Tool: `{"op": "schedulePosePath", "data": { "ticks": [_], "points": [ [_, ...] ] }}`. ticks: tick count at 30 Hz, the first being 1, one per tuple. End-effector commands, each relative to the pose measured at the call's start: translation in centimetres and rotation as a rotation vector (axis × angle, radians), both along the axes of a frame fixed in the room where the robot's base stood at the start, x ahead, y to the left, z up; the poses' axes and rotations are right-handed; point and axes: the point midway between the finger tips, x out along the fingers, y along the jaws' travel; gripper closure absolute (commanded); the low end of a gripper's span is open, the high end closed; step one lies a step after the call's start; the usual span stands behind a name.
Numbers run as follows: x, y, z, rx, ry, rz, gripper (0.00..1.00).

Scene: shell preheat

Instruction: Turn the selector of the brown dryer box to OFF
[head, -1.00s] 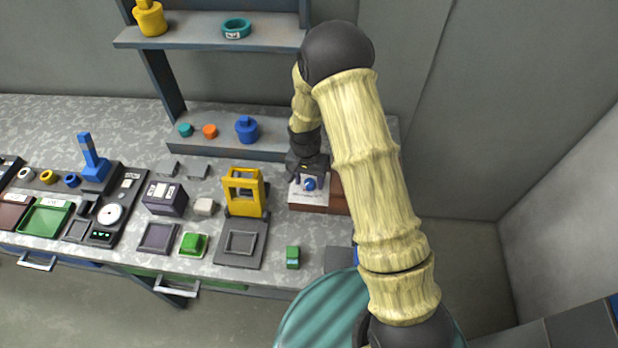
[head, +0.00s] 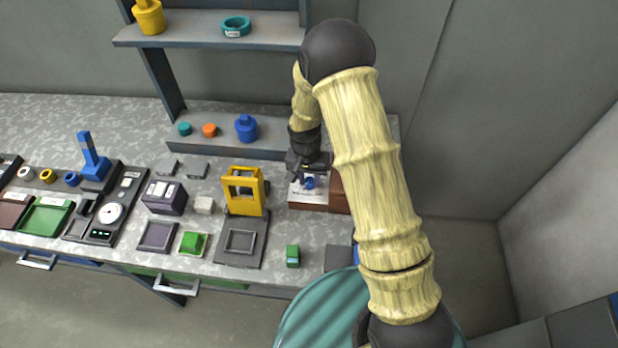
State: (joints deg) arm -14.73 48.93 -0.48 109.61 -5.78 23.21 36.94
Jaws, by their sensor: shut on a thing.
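The brown dryer box (head: 310,208) stands on the bench at the right, with a pale label plate on its upper face. The fingers and wrist hide the back of the plate. My arm covers part of the box's right side. The lettering on the plate is too small to read, so I cannot tell which setting the selector points to.
A yellow frame press (head: 243,192) stands left of the box, with a dark tray (head: 240,259) before it. A small green block (head: 293,256) lies in front of the box. A teal drum (head: 318,312) stands below the bench.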

Motion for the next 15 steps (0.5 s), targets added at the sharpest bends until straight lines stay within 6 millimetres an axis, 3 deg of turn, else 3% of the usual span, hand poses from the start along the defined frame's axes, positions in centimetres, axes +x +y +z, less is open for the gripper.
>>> {"op": "schedulePosePath", "data": {
  "ticks": [15],
  "points": [
    [-0.01, -0.01, 0.05, 0.001, -0.002, 0.411, 0.93]
  ]
}}
